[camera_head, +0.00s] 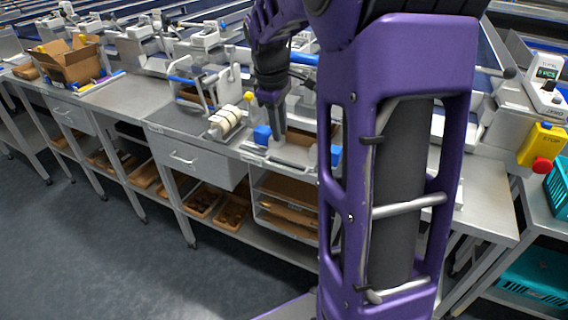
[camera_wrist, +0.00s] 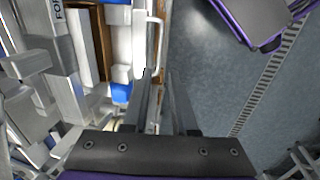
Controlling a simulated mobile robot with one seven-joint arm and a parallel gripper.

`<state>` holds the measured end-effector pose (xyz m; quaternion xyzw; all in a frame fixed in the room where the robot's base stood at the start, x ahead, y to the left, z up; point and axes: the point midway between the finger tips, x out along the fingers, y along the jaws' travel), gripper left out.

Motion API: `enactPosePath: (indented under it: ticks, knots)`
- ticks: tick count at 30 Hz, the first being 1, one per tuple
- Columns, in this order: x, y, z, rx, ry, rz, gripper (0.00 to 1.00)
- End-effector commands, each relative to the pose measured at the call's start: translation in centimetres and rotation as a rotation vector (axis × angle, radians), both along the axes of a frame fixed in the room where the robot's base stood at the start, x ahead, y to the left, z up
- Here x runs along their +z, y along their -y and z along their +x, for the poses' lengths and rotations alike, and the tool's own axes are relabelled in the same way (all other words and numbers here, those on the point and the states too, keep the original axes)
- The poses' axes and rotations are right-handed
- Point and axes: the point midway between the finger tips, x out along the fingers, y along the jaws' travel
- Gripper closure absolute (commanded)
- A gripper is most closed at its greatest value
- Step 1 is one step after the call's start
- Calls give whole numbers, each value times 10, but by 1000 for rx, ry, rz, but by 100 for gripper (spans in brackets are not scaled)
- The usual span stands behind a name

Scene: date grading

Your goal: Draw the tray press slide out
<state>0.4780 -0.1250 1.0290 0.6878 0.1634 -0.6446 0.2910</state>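The tray press slide shows in the wrist view as a pale plate (camera_wrist: 139,45) with a white bar handle (camera_wrist: 159,40) on its outer edge. Blue blocks (camera_wrist: 120,93) sit on the press beside a brown piece (camera_wrist: 101,45). In the head view the press stands at the bench front, with a blue block (camera_head: 262,134) left of my gripper (camera_head: 279,138) and another (camera_head: 335,156) partly behind my arm. In the wrist view my gripper (camera_wrist: 158,75) is open, its fingertips at the near end of the handle. Contact cannot be told.
A closed bench drawer (camera_head: 195,160) lies left of the press, with a roller fixture (camera_head: 226,121) above it. A cardboard box (camera_head: 72,64) stands far left. A yellow stop box (camera_head: 540,146) is at right. The floor (camera_head: 120,235) before the bench is clear.

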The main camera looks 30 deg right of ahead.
Motion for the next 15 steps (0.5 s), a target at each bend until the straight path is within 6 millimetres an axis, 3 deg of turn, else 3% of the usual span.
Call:
enactPosePath:
  ticks: [1, 6, 15]
  knots:
    - [-15, 2, 0, -1, -5, 2, 74]
    - [-52, 7, 5, 1, -4, 2, 74]
    - [-107, 16, 12, 0, -3, 1, 74]
